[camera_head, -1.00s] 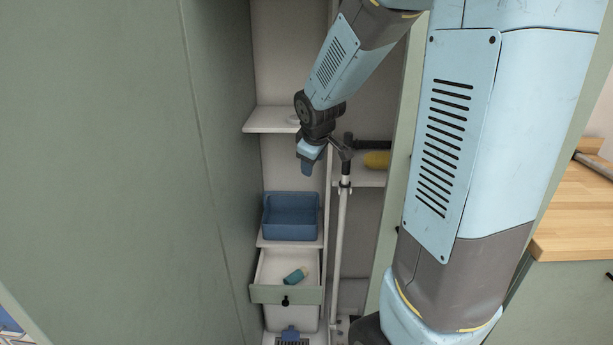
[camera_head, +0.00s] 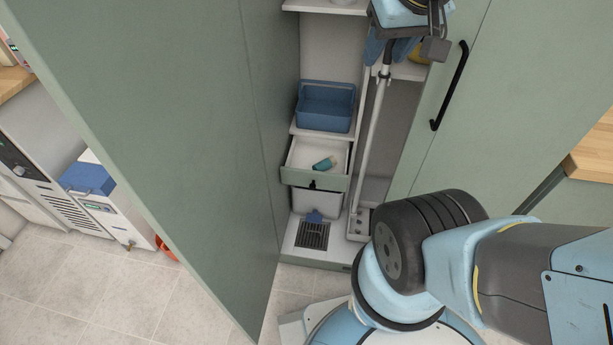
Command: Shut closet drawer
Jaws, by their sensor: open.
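The closet drawer (camera_head: 300,178) is pulled partly out of the closet, below a blue bin. It has a green front with a small dark knob, and a teal object (camera_head: 323,163) lies inside it. My gripper (camera_head: 393,48) is at the top of the view, above and to the right of the drawer, near a pole's upper end. It is open and apart from the drawer.
A blue bin (camera_head: 325,107) sits on the shelf above the drawer. A white pole (camera_head: 368,140) stands just right of it.

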